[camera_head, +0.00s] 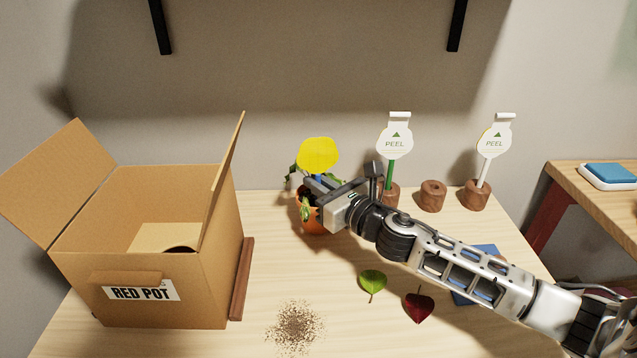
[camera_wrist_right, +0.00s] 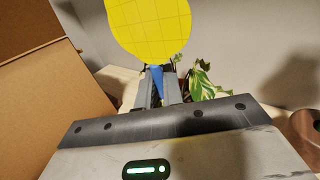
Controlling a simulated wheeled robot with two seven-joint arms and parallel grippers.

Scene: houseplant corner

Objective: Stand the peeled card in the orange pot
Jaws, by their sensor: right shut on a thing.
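A round yellow card (camera_head: 318,155) on a blue stem (camera_head: 323,178) stands above the orange pot (camera_head: 313,224). My right gripper (camera_head: 312,188) is shut on the stem; the card also shows in the right wrist view (camera_wrist_right: 150,28), upright between the fingers (camera_wrist_right: 158,85). The orange pot holds a plant with variegated leaves (camera_wrist_right: 205,84). My right gripper hides part of the pot and the stem's lower end, so I cannot tell whether the stem touches the soil. My left gripper is not in view.
An open cardboard box (camera_head: 120,255) marked RED POT stands at left. Two white PEEL cards (camera_head: 395,138) (camera_head: 494,138) stand in wooden holders behind my right arm, with an empty holder (camera_head: 432,196) between. A green leaf (camera_head: 373,283), a dark red leaf (camera_head: 418,306) and soil crumbs (camera_head: 296,325) lie in front.

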